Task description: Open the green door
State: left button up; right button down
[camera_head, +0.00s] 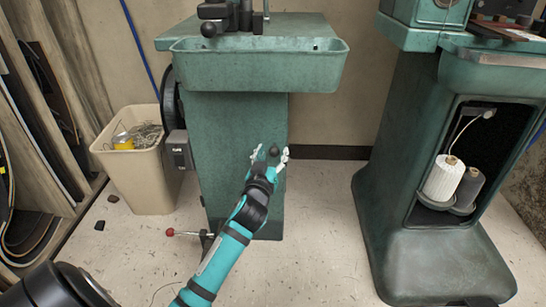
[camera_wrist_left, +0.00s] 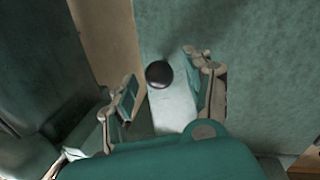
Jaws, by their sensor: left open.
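The green door (camera_head: 232,125) is the flat front panel of the green cabinet under a wide green tray, and it looks shut. A round black knob (camera_head: 274,150) sits near its right edge. My left gripper (camera_head: 270,155) is open in front of the door, with its fingers on either side of the knob. In the left wrist view the knob (camera_wrist_left: 159,74) lies between the two spread fingers of the left gripper (camera_wrist_left: 163,88), with gaps beside it. Whether a fingertip touches the door is unclear. My right gripper is not in view.
A beige bin (camera_head: 143,165) with scraps stands left of the cabinet. A red-knobbed lever (camera_head: 170,232) sticks out low in front. A second green machine (camera_head: 415,180) with an open niche holding thread spools (camera_head: 444,178) stands at right. Floor between the machines is clear.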

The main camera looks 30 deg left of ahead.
pick_arm(q)
jog(key=shift+w+a, duration=0.1)
jog(key=shift+w, duration=0.2)
grip_shut()
dwell(0.4)
